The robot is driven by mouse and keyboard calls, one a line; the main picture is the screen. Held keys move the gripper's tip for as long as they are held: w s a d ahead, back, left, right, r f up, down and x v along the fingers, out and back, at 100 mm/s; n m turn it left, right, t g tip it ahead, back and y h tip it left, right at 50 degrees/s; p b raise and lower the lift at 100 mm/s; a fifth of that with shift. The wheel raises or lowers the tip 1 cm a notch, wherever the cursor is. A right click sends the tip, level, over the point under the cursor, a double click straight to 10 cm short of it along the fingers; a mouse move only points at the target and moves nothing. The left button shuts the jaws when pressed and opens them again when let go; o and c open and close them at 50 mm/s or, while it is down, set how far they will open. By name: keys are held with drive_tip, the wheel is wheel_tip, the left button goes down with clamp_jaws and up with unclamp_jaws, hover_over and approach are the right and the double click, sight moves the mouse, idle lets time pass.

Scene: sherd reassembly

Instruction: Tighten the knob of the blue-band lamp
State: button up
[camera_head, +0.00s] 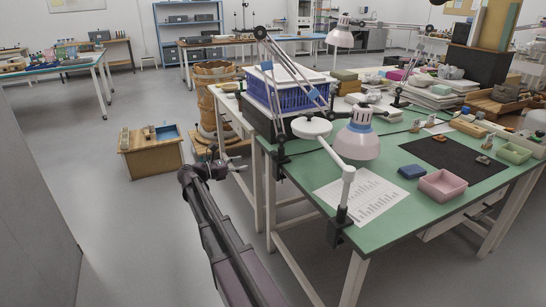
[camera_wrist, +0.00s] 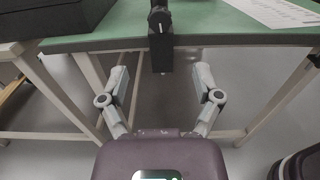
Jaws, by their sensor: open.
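The blue-band lamp has a pale shade (camera_head: 361,143) with a blue band near its top, in the head view. Its jointed arm with blue parts rises from a dark clamp (camera_head: 280,152) on the green table's left edge. In the wrist view a dark clamp (camera_wrist: 161,52) grips the table edge, with a small white mark on its upper part; it looks like the same clamp. I cannot make out its knob clearly. My gripper (camera_wrist: 161,82) is open and empty, its fingers apart on either side below the clamp. In the head view my gripper (camera_head: 236,166) is small, left of the table.
A white round-headed lamp (camera_head: 312,127) is clamped at the table's near corner. Another lamp (camera_head: 340,37) stands behind. A blue crate (camera_head: 275,95) is beside the clamp. The green table (camera_wrist: 205,22) has pale legs below. A wooden box (camera_head: 152,158) stands on open floor to the left.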

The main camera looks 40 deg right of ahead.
sight(271, 156)
drive_tip(key=x, duration=1.2)
drive_tip(key=shift+d, duration=0.4)
clamp_jaws()
